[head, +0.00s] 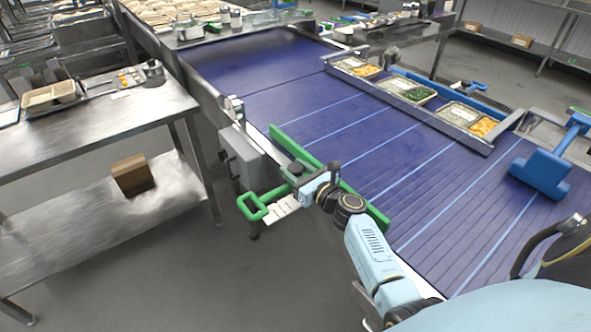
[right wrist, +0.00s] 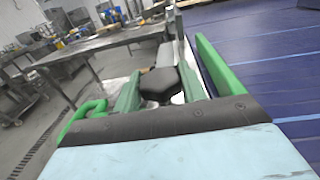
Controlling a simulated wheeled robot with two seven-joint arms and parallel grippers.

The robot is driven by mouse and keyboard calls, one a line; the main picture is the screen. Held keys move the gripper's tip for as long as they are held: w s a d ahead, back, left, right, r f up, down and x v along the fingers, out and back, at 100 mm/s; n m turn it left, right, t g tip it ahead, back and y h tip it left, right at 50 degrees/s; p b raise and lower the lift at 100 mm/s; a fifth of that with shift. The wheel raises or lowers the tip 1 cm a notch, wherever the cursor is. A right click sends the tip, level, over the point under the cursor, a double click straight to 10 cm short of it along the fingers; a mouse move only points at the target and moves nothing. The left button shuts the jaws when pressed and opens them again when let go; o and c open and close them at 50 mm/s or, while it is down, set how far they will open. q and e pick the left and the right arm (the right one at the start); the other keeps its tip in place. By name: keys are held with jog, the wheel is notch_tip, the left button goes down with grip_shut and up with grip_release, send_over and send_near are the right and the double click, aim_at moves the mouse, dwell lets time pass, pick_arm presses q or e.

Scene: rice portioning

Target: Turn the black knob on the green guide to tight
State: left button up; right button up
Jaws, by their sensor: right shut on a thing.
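The black knob (right wrist: 160,85) shows in the right wrist view, between the two greenish fingers of my right gripper (right wrist: 159,92). The gripper is shut on it. In the head view my right gripper (head: 298,180) is at the belt's near left edge, and the knob is largely hidden there. The green guide has a long green rail (head: 376,214) along the belt edge, also seen in the right wrist view (right wrist: 217,66), and a green loop handle (head: 246,208) outside the belt. I cannot read how tight the knob is. My left gripper is not in view.
The blue conveyor belt (head: 270,75) runs beside the guide. A grey box (head: 240,155) is on the belt's side frame. Trays of food (head: 405,91) stand along the far side, near a blue pusher (head: 540,172). A steel table (head: 100,120) stands at left, with open floor between.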

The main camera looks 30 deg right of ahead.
aim_at(295, 168)
jog(key=m+h, duration=0.2)
jog(key=h, duration=0.1)
jog(key=shift+a+h+b, duration=0.15)
jog(key=shift+h+b, duration=0.15)
jog(key=shift+b, duration=0.05)
jog(key=shift+f+m+h+b, duration=0.1)
jog(key=shift+m+h+b, duration=0.45)
jog(key=shift+m+h, duration=0.45)
jog(key=shift+m+g+h+b, duration=0.8)
jog(key=shift+m+h+b, duration=0.6)
jog(key=shift+h+b, duration=0.8)
jog(key=shift+h, duration=0.4)
jog(key=o, duration=1)
jog(key=shift+c, duration=0.2)
notch_tip(295, 168, up, 10)
jog(key=p, duration=1)
